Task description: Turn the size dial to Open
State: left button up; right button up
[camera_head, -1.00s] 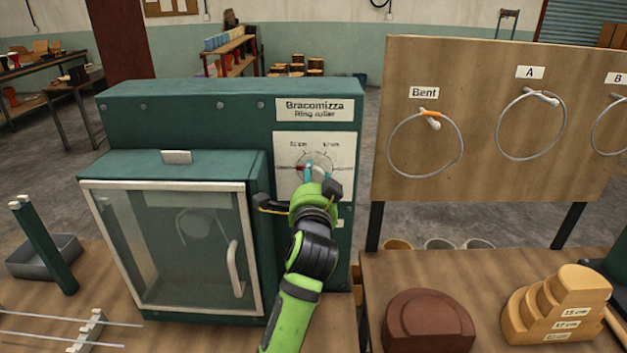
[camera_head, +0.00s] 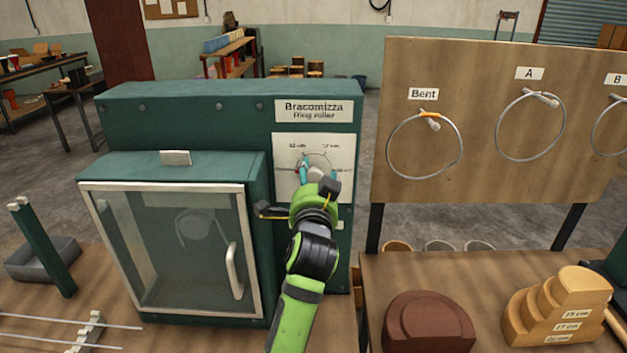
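The size dial (camera_head: 316,173) is a pale knob on a white plate (camera_head: 342,146) with a printed arc and size marks, on the front of the green ring roller (camera_head: 240,100). The marks are too blurred to read fully, and the dial's pointer is hidden, so its setting cannot be told.
The roller's glass-fronted door (camera_head: 180,250) with a pale handle (camera_head: 234,270) is shut, left of my arm. A wooden board (camera_head: 490,120) with hanging rings stands at right. A brown block (camera_head: 430,322) and stepped wooden forms (camera_head: 556,310) sit on the right table.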

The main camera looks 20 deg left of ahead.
pick_arm(q)
jog(key=shift+r, duration=0.1)
jog(key=r, duration=0.9)
jog(key=shift+d+r, duration=0.15)
jog(key=shift+d, duration=0.1)
jog(key=shift+a+r, duration=0.15)
jog(key=shift+r, duration=0.1)
jog(key=shift+a, duration=0.1)
